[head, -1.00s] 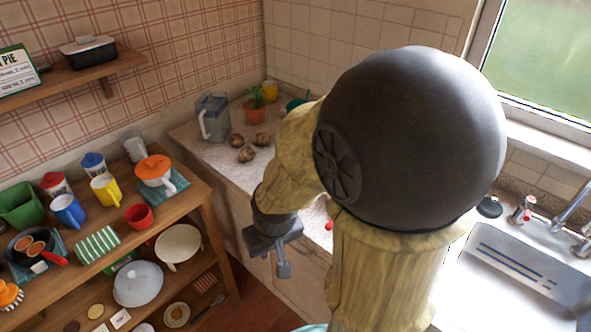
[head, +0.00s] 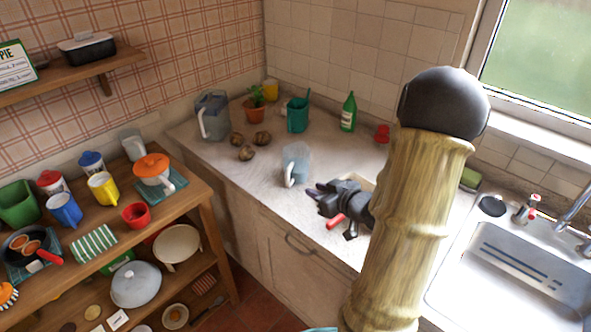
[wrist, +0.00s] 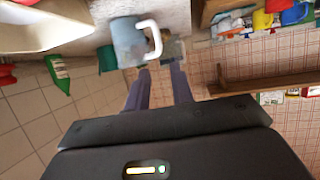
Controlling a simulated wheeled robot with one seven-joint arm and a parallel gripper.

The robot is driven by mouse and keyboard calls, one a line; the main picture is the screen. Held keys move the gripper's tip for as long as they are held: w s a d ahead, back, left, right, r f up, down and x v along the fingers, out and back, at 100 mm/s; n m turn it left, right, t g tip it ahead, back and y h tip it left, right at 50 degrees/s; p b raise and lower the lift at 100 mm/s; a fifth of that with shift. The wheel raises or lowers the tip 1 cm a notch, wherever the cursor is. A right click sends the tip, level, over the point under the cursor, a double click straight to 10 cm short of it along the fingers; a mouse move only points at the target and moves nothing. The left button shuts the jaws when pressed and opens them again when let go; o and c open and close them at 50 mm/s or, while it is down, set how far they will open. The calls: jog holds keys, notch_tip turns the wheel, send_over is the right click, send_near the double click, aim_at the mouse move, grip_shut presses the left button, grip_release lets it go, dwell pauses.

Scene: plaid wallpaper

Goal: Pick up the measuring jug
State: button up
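The measuring jug (head: 296,160), pale translucent blue with a white handle, stands upright on the counter (head: 250,172). Its handle is towards the front left. My gripper (head: 316,192) is just right of the jug, low over the counter, with its fingers pointing towards the jug. In the wrist view the jug (wrist: 128,44) is ahead of the fingertips, with its handle to the right. My gripper (wrist: 160,72) has its two fingers apart with nothing between them. I see no contact with the jug.
A larger grey-blue pitcher (head: 213,114), several brown potatoes (head: 246,153), a potted plant (head: 256,108), a teal container (head: 298,114) and a green bottle (head: 348,112) stand behind the jug. A red-handled item (head: 337,221) lies near my gripper. The sink (head: 510,270) is at right.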

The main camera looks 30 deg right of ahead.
aim_at(288, 178)
jog(key=shift+r, duration=0.1)
jog(key=p+x, duration=0.1)
jog(key=x, duration=1.1)
jog(key=shift+w+p, duration=0.15)
jog(key=shift+p, duration=0.15)
jog(key=shift+d, duration=0.15)
jog(key=shift+w, duration=0.2)
jog(key=p+x, duration=0.1)
jog(key=x, duration=0.4)
jog(key=shift+p, duration=0.4)
jog(key=shift+s, duration=0.15)
grip_shut()
